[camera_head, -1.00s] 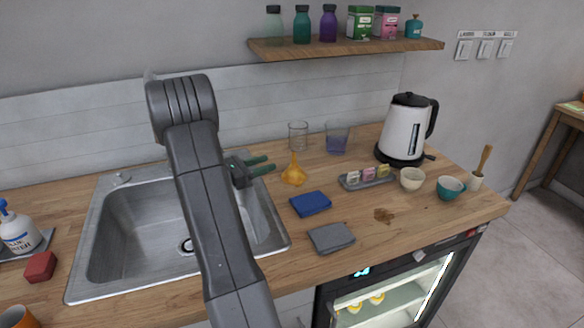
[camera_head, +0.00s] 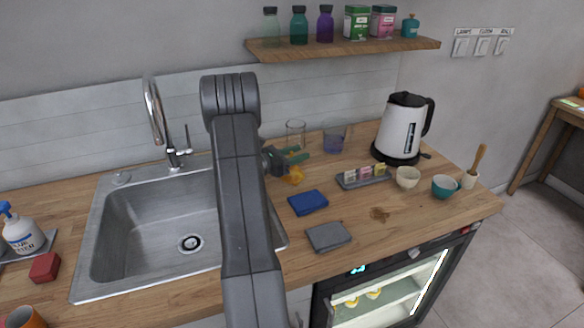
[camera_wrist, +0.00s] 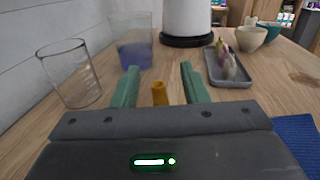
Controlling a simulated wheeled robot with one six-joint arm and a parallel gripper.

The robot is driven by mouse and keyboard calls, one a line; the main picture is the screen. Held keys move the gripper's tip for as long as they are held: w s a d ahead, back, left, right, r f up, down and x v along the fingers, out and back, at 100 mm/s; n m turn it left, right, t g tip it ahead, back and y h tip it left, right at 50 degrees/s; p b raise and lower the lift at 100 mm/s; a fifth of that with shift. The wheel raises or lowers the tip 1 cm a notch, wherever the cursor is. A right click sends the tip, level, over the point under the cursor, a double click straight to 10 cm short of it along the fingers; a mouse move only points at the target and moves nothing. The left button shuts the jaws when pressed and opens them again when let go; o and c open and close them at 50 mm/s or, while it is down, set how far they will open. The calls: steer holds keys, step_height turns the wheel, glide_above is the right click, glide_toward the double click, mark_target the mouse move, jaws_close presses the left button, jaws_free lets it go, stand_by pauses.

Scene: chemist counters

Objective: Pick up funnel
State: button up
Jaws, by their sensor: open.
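The orange-yellow funnel (camera_head: 294,176) stands on the wooden counter beside the sink, its upper part mostly hidden behind my gripper in the head view. In the wrist view the funnel's narrow stem (camera_wrist: 159,93) points up between the two green fingers, and its wide part is hidden below the gripper body. My gripper (camera_head: 303,157) is open, with a finger on either side of the stem; it also shows in the wrist view (camera_wrist: 160,84). Gaps show between the stem and both fingers.
An empty glass beaker (camera_wrist: 72,75) and a beaker of purple liquid (camera_wrist: 133,53) stand just beyond the gripper. A blue cloth (camera_head: 308,203), a grey cloth (camera_head: 328,236), a grey tray (camera_head: 366,182) and a kettle (camera_head: 398,132) are to the right. The sink (camera_head: 150,225) is left.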

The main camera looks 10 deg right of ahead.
steer(key=shift+c, duration=0.4)
jaws_close()
